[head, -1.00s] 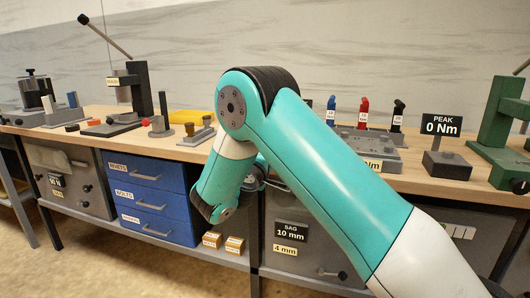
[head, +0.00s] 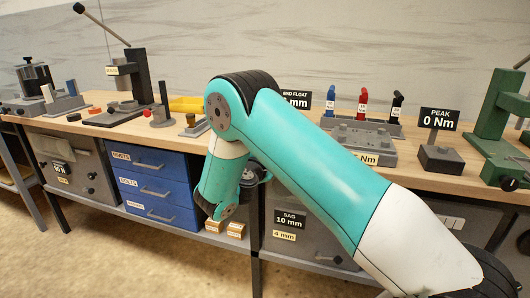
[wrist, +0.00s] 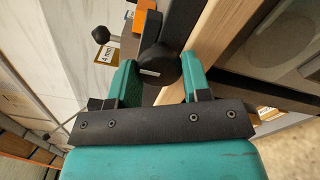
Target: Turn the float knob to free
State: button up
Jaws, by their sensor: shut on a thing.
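In the wrist view, a dark round knob (wrist: 158,66) with a white mark on its face sits between the two teal fingers of my gripper (wrist: 158,80). My gripper is shut on this knob, with a finger on either side. The white mark lies almost level across the picture. No "free" lettering is readable. An END FLOAT display (head: 296,98) is partly hidden behind my arm.
The wooden bench edge (wrist: 222,45) runs close beside. Blue drawers (head: 148,180) and a SAG display (head: 290,221) are below the bench.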

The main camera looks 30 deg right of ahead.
jog(key=shift+d, duration=0.1)
dwell(0.3)
jog(key=o, duration=0.9)
jog(key=shift+o, duration=0.2)
